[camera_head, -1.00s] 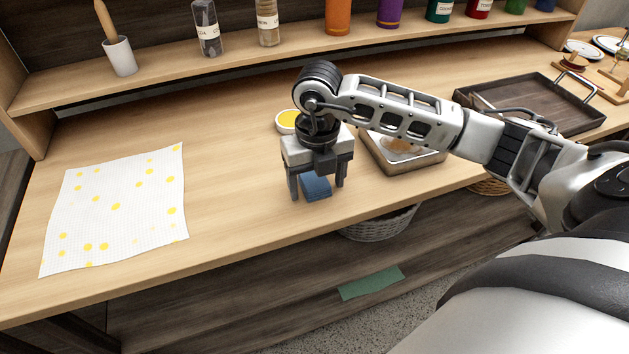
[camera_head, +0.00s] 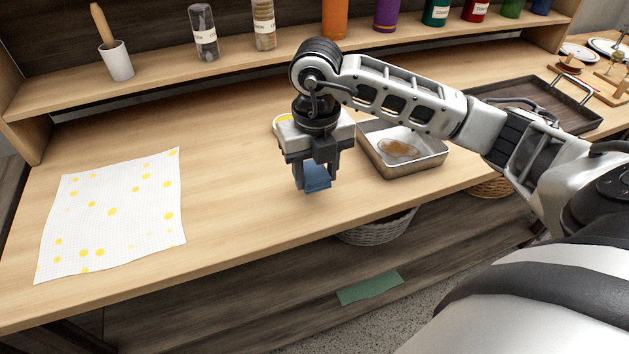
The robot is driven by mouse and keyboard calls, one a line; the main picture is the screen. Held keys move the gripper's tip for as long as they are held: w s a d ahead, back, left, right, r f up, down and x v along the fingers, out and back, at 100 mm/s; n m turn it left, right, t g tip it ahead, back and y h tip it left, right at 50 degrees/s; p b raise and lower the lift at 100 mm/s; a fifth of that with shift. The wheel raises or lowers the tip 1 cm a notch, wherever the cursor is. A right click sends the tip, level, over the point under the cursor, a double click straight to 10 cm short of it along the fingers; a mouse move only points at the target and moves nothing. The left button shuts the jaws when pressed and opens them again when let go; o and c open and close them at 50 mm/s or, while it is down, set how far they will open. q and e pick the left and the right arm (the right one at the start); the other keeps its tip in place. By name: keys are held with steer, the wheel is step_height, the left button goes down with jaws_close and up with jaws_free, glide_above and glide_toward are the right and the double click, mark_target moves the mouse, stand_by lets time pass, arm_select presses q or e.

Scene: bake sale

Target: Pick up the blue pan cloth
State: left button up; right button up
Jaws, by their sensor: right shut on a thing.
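The blue pan cloth (camera_head: 318,177) is a small folded blue piece at the middle of the wooden counter, near its front edge. My right gripper (camera_head: 316,180) points down over it and is shut on it, with a finger on either side. The gripper hides part of the cloth, and I cannot tell whether the cloth is clear of the counter. My left gripper does not show.
A metal pan (camera_head: 408,165) with a brown stain stands just right of the gripper. A yellow-dotted white sheet (camera_head: 112,215) lies at left, with bare counter between. A dark tray (camera_head: 570,120) is at far right.

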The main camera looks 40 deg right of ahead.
steer(key=s+r, duration=0.9)
steer(key=s, duration=0.4)
steer(key=shift+s+d+r+b, duration=0.15)
steer(key=shift+s+d+b, duration=0.05)
steer(key=shift+s+b, duration=0.15)
